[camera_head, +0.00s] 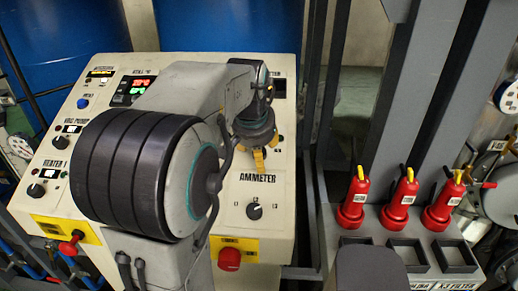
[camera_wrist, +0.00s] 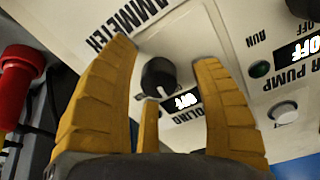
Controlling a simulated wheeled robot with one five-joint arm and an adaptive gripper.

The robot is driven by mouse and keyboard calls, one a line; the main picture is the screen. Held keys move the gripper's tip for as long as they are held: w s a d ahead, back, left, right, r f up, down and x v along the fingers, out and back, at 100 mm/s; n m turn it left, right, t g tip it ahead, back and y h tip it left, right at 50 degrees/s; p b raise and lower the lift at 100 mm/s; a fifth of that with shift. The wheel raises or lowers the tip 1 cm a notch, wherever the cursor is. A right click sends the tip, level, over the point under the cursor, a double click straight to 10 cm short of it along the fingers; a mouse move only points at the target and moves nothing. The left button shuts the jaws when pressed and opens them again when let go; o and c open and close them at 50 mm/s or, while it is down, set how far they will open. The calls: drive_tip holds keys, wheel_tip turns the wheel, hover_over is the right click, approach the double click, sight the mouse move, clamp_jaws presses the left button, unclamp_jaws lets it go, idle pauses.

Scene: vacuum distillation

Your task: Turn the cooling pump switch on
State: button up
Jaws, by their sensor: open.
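The cooling pump switch is a round black knob (camera_wrist: 158,78) with a white pointer mark, on the cream panel. A small display (camera_wrist: 187,101) beside it reads OFF, above a partly covered label ending in "OLING". My gripper (camera_wrist: 164,55) is open, with its yellow fingers spread on both sides of the knob in the wrist view. A third finger points at the knob from below; I cannot tell whether any finger touches it. In the head view my gripper (camera_head: 262,152) is over the panel above the AMMETER label and hides the switch.
A black ammeter knob (camera_head: 254,211) and a red emergency-style button (camera_head: 229,259) are below on the panel (camera_head: 283,190). Red bottles (camera_head: 353,200) stand on a grey rack at right.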

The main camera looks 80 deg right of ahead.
clamp_jaws()
idle(0.7)
